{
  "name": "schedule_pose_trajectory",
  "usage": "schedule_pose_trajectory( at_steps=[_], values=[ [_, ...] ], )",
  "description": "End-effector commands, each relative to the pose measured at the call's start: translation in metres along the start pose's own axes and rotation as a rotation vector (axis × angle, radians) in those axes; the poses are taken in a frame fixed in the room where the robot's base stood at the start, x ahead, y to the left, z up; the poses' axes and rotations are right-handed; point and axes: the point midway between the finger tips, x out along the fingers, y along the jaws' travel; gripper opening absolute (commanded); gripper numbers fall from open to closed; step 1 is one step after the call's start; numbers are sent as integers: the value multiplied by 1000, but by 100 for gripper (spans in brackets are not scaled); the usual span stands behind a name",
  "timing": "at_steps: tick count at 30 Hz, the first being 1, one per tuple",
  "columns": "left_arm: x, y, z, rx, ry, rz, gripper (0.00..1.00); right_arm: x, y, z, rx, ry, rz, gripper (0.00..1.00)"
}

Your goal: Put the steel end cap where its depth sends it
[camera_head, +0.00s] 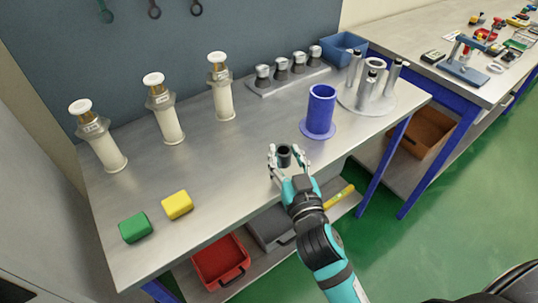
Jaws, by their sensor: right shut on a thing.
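A small dark grey cylindrical piece (285,155), which looks like the steel end cap, stands upright between the fingers of my right gripper (285,157). Its open top faces up, and its depth cannot be read from here. The gripper is shut on it near the front edge of the steel workbench (215,175). I cannot tell if it touches the bench. A blue cylindrical gauge-like tube (320,110) on a round blue base stands just behind and right of the gripper. My left gripper is not in view.
Three pale capped columns (164,110) stand at the left back. Several silver-topped parts (281,69) sit on a strip. Right are a blue bin (342,48) and round plate with posts (366,98). Green (135,227) and yellow (177,205) blocks lie front-left. Red (221,262) and grey (272,228) trays sit below.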

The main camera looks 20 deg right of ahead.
Motion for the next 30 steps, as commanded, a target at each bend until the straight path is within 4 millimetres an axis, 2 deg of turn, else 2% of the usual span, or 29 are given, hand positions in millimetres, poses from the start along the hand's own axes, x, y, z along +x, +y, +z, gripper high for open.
schedule_pose_trajectory(
  at_steps=[3,8,16,29,30],
  values=[
    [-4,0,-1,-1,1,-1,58,22,-16,0,2,4,-1,0],
    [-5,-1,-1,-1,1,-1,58,35,-26,3,1,3,-1,0],
    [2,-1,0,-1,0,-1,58,36,-26,35,1,0,0,0],
    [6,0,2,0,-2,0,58,36,-26,43,2,2,-1,0],
    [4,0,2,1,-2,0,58,36,-26,43,1,-1,0,41]
  ],
)
